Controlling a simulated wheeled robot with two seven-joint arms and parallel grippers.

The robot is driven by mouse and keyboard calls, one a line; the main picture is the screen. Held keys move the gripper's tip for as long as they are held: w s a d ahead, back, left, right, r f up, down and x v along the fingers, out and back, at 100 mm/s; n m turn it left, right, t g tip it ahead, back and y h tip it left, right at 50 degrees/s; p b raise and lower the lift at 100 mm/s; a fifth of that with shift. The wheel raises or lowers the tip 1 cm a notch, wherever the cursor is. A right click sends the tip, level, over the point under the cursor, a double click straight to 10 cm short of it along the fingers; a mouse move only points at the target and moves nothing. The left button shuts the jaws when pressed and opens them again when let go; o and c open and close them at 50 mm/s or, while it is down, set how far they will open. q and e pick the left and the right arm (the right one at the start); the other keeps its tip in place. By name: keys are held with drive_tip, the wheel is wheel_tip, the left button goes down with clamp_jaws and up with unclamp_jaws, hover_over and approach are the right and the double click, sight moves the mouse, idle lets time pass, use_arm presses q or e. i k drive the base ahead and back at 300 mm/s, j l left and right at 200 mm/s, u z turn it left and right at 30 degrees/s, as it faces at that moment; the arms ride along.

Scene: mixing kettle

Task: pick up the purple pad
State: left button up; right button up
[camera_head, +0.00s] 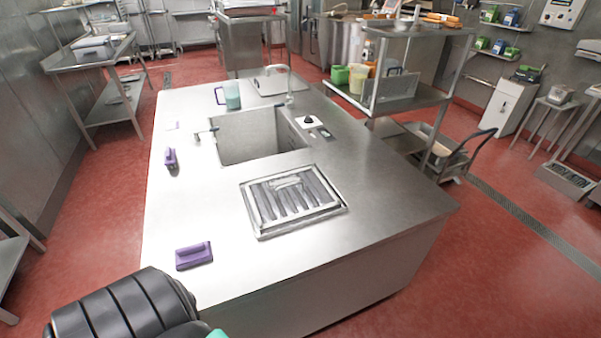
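A purple pad (194,256) with a raised handle lies on the steel counter (330,262), close to its near left edge. A second, smaller purple item (170,158) with a dark underside is further back on the counter's left side, left of the sink; I cannot tell exactly what it is. A thick black link of my own arm comes in at the bottom left, just in front of the near purple pad and apart from it in the picture. Neither of my grippers is in view.
A framed metal tray with ridges (292,200) lies right of the pad. Behind it are a sink (247,136), a clear blue-tinted jug (229,96) and a small control panel (311,124). A shelf rack (421,92) stands at the right. Bare counter surrounds the pad.

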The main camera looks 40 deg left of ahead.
sight(190, 255)
drive_tip(key=u, duration=0.4)
drive_tip(key=k+u, duration=0.1)
drive_tip(key=u, duration=0.35)
drive_tip(key=j+u, duration=0.1)
drive_tip(key=u, duration=0.7)
drive_tip(key=j+u, duration=0.1)
drive_tip(key=u, duration=0.35)
drive_tip(key=k, duration=0.05)
